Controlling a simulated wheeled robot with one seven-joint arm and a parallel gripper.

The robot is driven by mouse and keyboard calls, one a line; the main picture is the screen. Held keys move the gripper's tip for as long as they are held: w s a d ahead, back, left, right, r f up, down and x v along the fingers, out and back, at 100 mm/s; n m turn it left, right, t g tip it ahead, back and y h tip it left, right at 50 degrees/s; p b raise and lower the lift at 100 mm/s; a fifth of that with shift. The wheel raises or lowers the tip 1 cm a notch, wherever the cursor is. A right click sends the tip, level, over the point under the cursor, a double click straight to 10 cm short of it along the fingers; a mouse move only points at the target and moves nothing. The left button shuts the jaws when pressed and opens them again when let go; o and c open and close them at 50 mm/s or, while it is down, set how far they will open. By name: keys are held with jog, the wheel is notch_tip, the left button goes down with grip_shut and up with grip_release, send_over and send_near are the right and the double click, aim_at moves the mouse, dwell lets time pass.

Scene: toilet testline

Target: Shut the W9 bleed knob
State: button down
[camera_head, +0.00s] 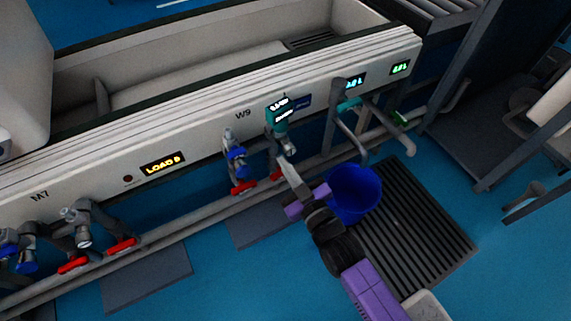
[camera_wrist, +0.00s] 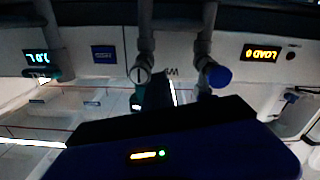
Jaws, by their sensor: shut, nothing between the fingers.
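The W9 label (camera_head: 243,114) is on the pale panel of the long bench. Below it, the left pipe carries a blue knob (camera_head: 237,155) above a red lever. The right pipe has a teal gauge (camera_head: 278,114) and a silver round end (camera_head: 289,148). I cannot tell for sure which part is the bleed knob. My gripper (camera_head: 286,166) is shut and empty, overlapping the lower part of the right pipe; contact is unclear. In the upside-down wrist view, the blue knob (camera_wrist: 217,76) is right of the slotted grey round end (camera_wrist: 140,75). My fingertips are not clear there.
Red levers (camera_head: 243,187) sit low along the pipe rail. A blue bucket (camera_head: 353,192) stands on a dark floor grate (camera_head: 420,230), right of my gripper. The M7 valves (camera_head: 84,225) are at the far left. Blue floor is open in front.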

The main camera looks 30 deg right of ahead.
dwell(0.6)
jog(key=c, duration=1.1)
grip_release()
jog(key=s+a+p, duration=0.1)
jog(key=s, duration=0.2)
jog(key=s+a+p, duration=0.1)
jog(key=s, duration=0.3)
jog(key=s+a+p, duration=0.1)
jog(key=s, duration=0.3)
jog(key=shift+s+a, duration=0.1)
jog(key=shift+s, duration=0.1)
